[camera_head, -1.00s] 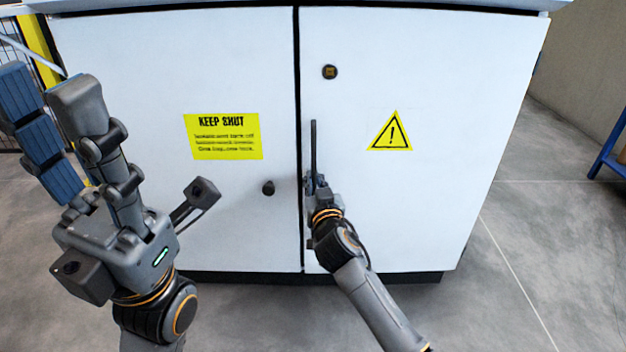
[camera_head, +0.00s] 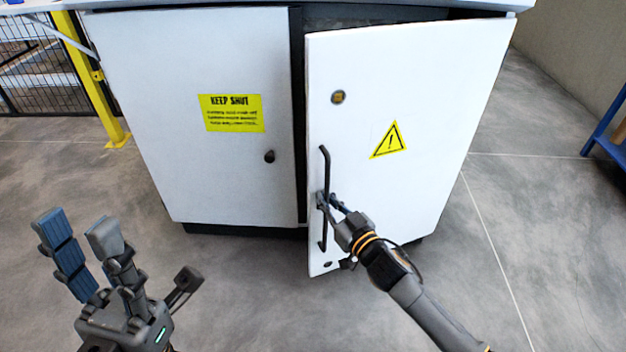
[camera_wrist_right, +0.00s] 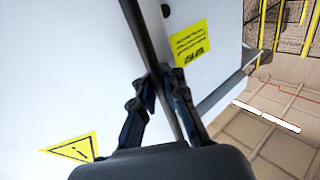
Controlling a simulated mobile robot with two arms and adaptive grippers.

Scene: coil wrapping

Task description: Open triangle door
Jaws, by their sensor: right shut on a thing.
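The triangle door (camera_head: 400,200) is the white right-hand door with a yellow warning triangle (camera_head: 389,141). It stands partly open, its left edge swung out from the cabinet. My right gripper (camera_head: 328,202) is shut on the door's black bar handle (camera_head: 324,165). In the right wrist view the fingers (camera_wrist_right: 162,95) close around the handle (camera_wrist_right: 150,45), and the triangle sticker (camera_wrist_right: 72,148) shows at lower left. My left gripper (camera_head: 84,252) is at the lower left of the head view, its fingers apart and empty, away from the cabinet.
The left door (camera_head: 200,160) with the KEEP SHUT label (camera_head: 232,113) and a black knob (camera_head: 269,156) is closed. A dark gap shows above the open door. A yellow post (camera_head: 95,85) stands at left, blue framework (camera_head: 608,140) at right. Grey floor in front is clear.

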